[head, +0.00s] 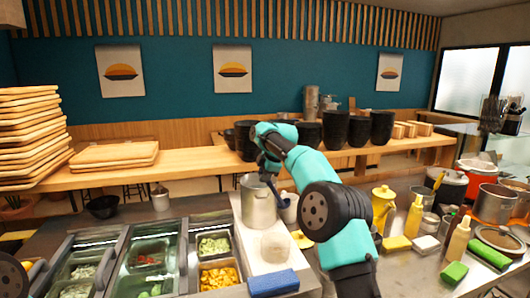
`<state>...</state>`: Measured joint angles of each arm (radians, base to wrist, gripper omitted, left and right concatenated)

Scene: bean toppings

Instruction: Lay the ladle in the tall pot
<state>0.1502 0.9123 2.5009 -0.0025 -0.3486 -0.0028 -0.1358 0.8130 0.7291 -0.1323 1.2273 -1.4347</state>
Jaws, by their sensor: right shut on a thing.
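The tall pot (257,208) is a silver metal cylinder on the light counter strip, right of the food bins. My right gripper (268,172) is above the pot's right rim, pointing down, and is shut on the ladle. Of the ladle (275,193), a thin dark bluish length slants down to the right, between the tall pot and a small grey container (289,208). Its lower end is small and blurred; I cannot tell whether it is inside that container. My left gripper is not in view.
A clear tub (275,247) and a blue sponge (274,283) are in front of the pot. Topping bins (150,255) are at the left. A yellow dispenser (382,205), bottles and pots crowd the right counter. Black bowls line the shelf behind.

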